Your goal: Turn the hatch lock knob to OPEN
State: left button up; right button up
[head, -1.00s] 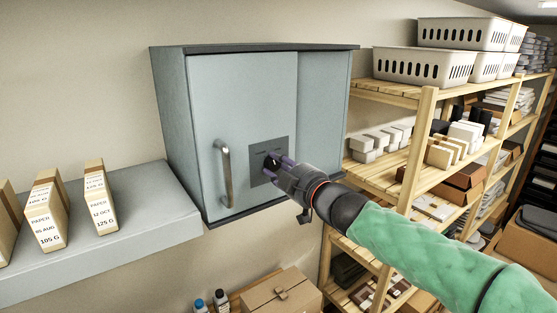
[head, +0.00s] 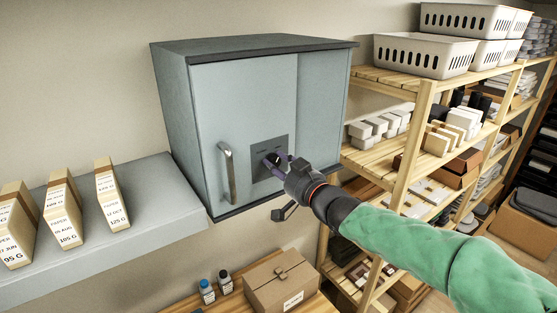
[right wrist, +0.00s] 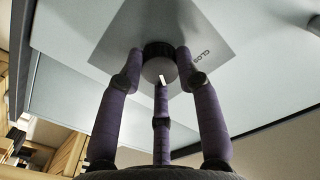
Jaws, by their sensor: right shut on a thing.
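The hatch is the pale blue-grey door (head: 245,90) of a wall cabinet, and it sits closed with a vertical metal handle (head: 228,175). Right of the handle is a dark grey plate (head: 262,146) with small lettering. The round black lock knob (right wrist: 159,66) stands on this plate, with a white mark on its face. In the wrist view, lettering reading "CLOS" shows right of the knob, partly hidden by a finger. My right gripper (head: 276,160) has its purple fingers around the knob, shut on it. My left gripper is not in view.
A grey shelf (head: 140,232) with paper boxes (head: 112,195) is at the left. A wooden rack (head: 420,130) with baskets and cartons stands close at the right, beside my right arm. A cardboard box (head: 285,283) and small bottles (head: 207,290) are below the cabinet.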

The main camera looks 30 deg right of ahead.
jog(key=shift+r+m, duration=0.2)
jog(key=shift+m, duration=0.5)
jog(key=shift+p, duration=0.35)
jog(key=o, duration=1.1)
jog(key=shift+f, duration=0.1)
jog(key=shift+o, duration=0.2)
jog(key=shift+s, duration=0.1)
jog(key=s, duration=1.1)
jog(key=shift+s+d, duration=0.4)
jog(key=shift+d, duration=0.05)
